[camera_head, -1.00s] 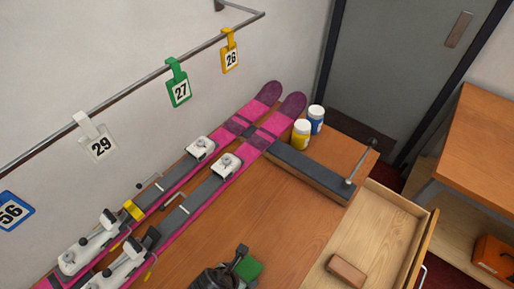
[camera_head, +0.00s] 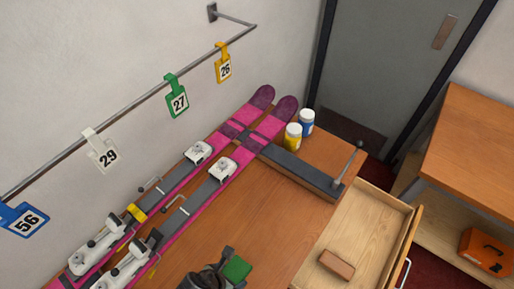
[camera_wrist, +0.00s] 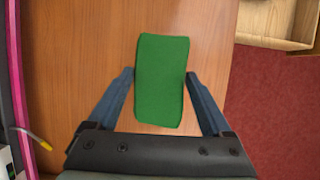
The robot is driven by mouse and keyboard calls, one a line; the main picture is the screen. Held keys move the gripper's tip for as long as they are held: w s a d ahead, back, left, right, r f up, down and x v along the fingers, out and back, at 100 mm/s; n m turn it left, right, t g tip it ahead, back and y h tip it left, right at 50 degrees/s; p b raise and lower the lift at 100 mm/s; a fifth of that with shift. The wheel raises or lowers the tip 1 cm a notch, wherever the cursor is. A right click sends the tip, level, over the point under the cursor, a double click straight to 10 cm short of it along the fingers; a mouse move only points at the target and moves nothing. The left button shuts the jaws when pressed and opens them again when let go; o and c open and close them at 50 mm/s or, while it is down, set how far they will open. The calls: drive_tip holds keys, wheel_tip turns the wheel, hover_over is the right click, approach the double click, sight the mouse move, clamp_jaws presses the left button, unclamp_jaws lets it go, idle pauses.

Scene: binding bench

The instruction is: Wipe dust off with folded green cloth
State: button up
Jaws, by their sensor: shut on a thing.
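The folded green cloth (camera_head: 237,269) is at the bottom of the head view, over the wooden bench (camera_head: 225,245). My gripper (camera_wrist: 160,75) is shut on the cloth, which also shows in the wrist view (camera_wrist: 161,105). One finger lies on each side of it, and its far end sticks out past the fingertips. The cloth is over bare bench top, with the bench's right edge close by. I cannot tell whether it touches the surface. No dust can be made out on the bench.
Pink skis (camera_head: 215,185) lie along the bench's left side. Yellow (camera_head: 293,138) and blue (camera_head: 307,122) jars stand at the far end. An open drawer (camera_head: 365,225) holding a brown block (camera_head: 337,265) juts out to the right. Number tags hang on a wall rail (camera_head: 130,95).

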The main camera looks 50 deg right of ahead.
drive_tip(key=shift+d+r+p, duration=0.1)
drive_tip(key=shift+r+p, duration=0.65)
drive_tip(key=shift+r, duration=0.3)
drive_tip(key=w+d+r+m+g+y+b, duration=0.25)
drive_tip(key=w+r+m+b, duration=0.25)
drive_tip(key=w+r+m, duration=0.4)
drive_tip(key=s+a+f+m+g+y+b, duration=0.1)
drive_tip(key=s+a+m+g+y+b, duration=0.1)
drive_tip(key=a+m, duration=0.7)
drive_tip(key=s+a+b, duration=0.1)
drive_tip(key=a, duration=0.3)
drive_tip(key=shift+m, duration=0.3)
